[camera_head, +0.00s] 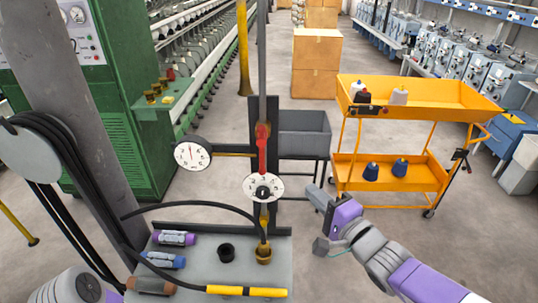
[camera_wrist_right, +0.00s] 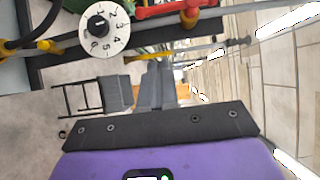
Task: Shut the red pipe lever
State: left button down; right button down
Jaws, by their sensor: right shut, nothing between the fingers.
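The red pipe lever (camera_head: 262,150) stands upright along the vertical pipe (camera_head: 262,60), just above a white numbered dial (camera_head: 277,187). In the right wrist view the lever (camera_wrist_right: 162,9) lies across the top edge, partly cut off, next to the dial (camera_wrist_right: 118,38). My right gripper (camera_head: 316,192) is shut and empty. It is to the right of the dial, lower in the picture than the lever and apart from it. Its shut grey fingers also show in the right wrist view (camera_wrist_right: 154,86). My left gripper is not in view.
A round gauge (camera_head: 193,154) is left of the pipe. An orange cart (camera_head: 395,180) is at right. Bare floor shows around my right arm.

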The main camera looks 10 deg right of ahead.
send_near(262, 149)
jog(key=w+f, duration=0.5)
jog(key=w, duration=0.1)
pick_arm(q)
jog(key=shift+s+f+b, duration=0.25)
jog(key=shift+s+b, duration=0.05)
jog(key=shift+b, duration=0.05)
pick_arm(e)
jog(key=shift+w+a+r, duration=0.25)
jog(key=shift+w, duration=0.2)
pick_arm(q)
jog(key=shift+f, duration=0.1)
